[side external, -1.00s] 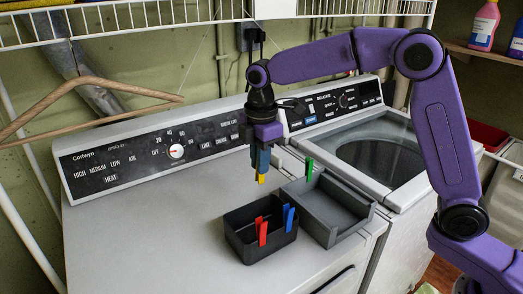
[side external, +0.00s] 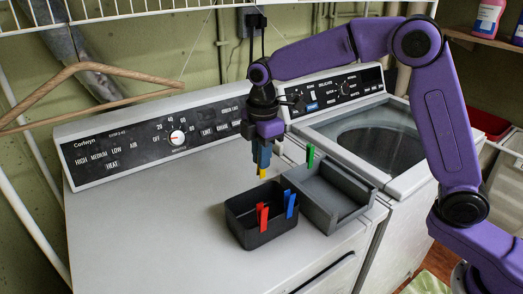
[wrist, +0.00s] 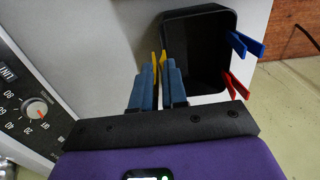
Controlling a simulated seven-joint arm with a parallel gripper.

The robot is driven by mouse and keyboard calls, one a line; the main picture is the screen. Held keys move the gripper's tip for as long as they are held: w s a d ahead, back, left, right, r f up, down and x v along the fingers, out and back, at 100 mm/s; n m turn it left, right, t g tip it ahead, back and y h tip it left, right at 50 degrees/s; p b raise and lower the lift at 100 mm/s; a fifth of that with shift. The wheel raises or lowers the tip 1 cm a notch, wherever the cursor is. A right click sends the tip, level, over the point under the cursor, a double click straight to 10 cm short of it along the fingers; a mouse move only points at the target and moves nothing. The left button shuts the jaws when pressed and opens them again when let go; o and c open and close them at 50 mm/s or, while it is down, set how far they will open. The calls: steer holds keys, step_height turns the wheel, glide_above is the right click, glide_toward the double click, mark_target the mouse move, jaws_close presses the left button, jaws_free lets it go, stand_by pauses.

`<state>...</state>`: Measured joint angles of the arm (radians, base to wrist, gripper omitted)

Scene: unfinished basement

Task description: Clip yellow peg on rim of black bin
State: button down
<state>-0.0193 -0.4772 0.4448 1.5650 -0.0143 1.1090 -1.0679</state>
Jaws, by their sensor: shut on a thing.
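The yellow peg (side external: 262,173) is held between the fingers of my gripper (side external: 263,158), pointing down. My gripper is shut on it, above the far rim of the black bin (side external: 255,238). In the wrist view, the two yellow prongs (wrist: 163,58) show beside the left wall of the bin (wrist: 196,14). I cannot tell whether they touch the rim. A red peg (side external: 262,218) and a blue peg (side external: 290,205) are clipped on the bin's rim. They also show in the wrist view at its right side.
A grey open tray (side external: 345,215) stands right of the bin, with a green peg (side external: 310,156) on its far rim. The dryer top (side external: 150,220) is clear to the left. A control panel (side external: 150,140) rises behind. A wooden hanger (side external: 90,80) hangs at left.

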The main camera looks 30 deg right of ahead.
steer(key=shift+f, duration=2.1)
steer(key=shift+f, duration=0.1)
steer(key=c, duration=1.1)
jaws_free()
steer(key=r, duration=1.7)
steer(key=shift+s+r, duration=0.2)
steer(key=shift+s, duration=0.05)
steer(key=s+d+f+m, duration=0.1)
steer(key=s+d+f, duration=0.3)
steer(key=s, duration=0.7)
steer(key=s+d+f+m, duration=0.2)
steer(key=s+d+f, duration=0.3)
steer(key=s, duration=0.5)
steer(key=s+d+f+m, duration=0.2)
steer(key=s+d+f, duration=0.3)
steer(key=s, duration=0.6)
steer(key=shift+s+d+f, duration=0.1)
steer(key=shift+s, duration=0.2)
